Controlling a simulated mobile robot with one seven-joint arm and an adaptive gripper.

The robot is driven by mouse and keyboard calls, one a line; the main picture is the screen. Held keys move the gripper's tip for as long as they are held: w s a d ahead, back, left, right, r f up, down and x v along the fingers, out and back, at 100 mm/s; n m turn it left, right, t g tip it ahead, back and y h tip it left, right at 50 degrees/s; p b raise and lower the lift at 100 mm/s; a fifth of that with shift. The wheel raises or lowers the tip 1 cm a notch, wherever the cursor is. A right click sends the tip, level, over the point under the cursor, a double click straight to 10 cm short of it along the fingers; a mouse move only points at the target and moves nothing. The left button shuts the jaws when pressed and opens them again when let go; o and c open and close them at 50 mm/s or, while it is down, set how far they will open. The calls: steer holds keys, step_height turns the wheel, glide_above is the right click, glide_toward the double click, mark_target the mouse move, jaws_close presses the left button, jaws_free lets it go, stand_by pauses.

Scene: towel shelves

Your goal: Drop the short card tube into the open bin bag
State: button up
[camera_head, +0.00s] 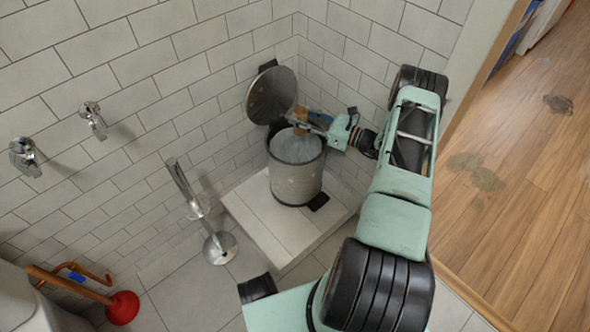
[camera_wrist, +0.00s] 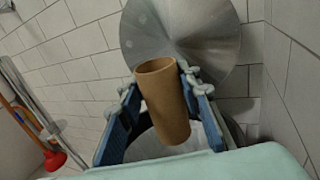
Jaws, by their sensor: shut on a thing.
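The short card tube (camera_wrist: 163,103) is brown and hollow, with its open end showing in the wrist view. My gripper (camera_wrist: 160,88) is shut on it, with one blue finger on each side. In the head view my gripper (camera_head: 308,122) holds the tube (camera_head: 300,118) over the mouth of the round pedal bin (camera_head: 296,184). The bin's lid (camera_head: 272,95) is tilted up and open. A pale, translucent bag (camera_head: 296,147) lines the bin's mouth. In the wrist view the tube and my gripper hide part of the opening.
The bin stands on a white tiled ledge (camera_head: 251,222) in a corner between tiled walls. A metal brush holder (camera_head: 220,247) stands to its left. A red plunger (camera_head: 122,307) is at the lower left. Wooden floor (camera_head: 520,190) lies at the right.

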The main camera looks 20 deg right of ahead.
step_height(320, 180, down, 5)
steer(key=b, duration=0.3)
steer(key=o, duration=0.8)
step_height(320, 180, up, 10)
steer(key=shift+f, duration=0.1)
stand_by(0.3)
steer(key=shift+a, duration=0.1)
